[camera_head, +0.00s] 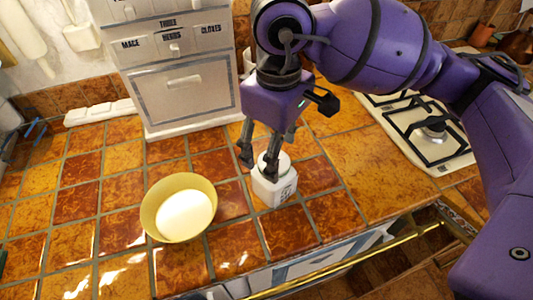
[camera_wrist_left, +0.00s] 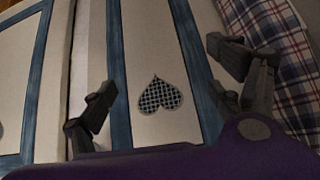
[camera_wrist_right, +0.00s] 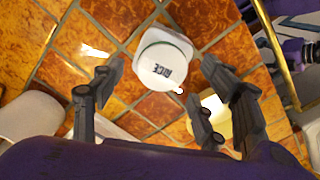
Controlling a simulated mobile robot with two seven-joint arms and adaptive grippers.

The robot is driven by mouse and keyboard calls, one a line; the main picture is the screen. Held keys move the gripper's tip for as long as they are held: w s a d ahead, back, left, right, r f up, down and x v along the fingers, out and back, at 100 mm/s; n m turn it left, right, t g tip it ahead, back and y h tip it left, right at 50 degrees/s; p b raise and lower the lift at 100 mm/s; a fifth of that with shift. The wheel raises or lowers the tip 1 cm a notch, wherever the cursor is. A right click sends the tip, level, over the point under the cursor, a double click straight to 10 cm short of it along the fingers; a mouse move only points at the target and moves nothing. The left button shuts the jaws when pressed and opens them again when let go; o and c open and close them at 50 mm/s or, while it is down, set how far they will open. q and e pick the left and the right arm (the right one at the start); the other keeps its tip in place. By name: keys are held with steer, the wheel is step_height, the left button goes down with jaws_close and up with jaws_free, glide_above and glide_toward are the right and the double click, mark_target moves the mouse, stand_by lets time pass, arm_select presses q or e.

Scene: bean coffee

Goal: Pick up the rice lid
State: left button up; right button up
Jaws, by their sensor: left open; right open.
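A white rice jar (camera_head: 276,188) with dark lettering stands on the tiled counter, below my right gripper. Its pale round lid (camera_head: 281,160) sits on top, partly hidden by a finger. My right gripper (camera_head: 258,166) is open and points down, with one finger in front of the lid and the other to its left. In the right wrist view the white jar marked RICE (camera_wrist_right: 160,55) lies between and beyond the open fingers (camera_wrist_right: 158,75); contact cannot be told. My left gripper (camera_wrist_left: 165,80) is open and empty, facing cabinet panels away from the jar.
A yellow bowl (camera_head: 151,213) with white contents stands left of the jar. A white cabinet with drawers (camera_head: 183,92) stands behind. A gas stove (camera_head: 430,135) is at the right. A golden rail (camera_head: 330,262) runs along the counter's front. Tiles left of the bowl are clear.

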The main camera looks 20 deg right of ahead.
steer(key=shift+f, duration=1.05)
arm_select(q)
steer(key=shift+w+r, duration=0.15)
arm_select(e)
steer(key=c, duration=1.2)
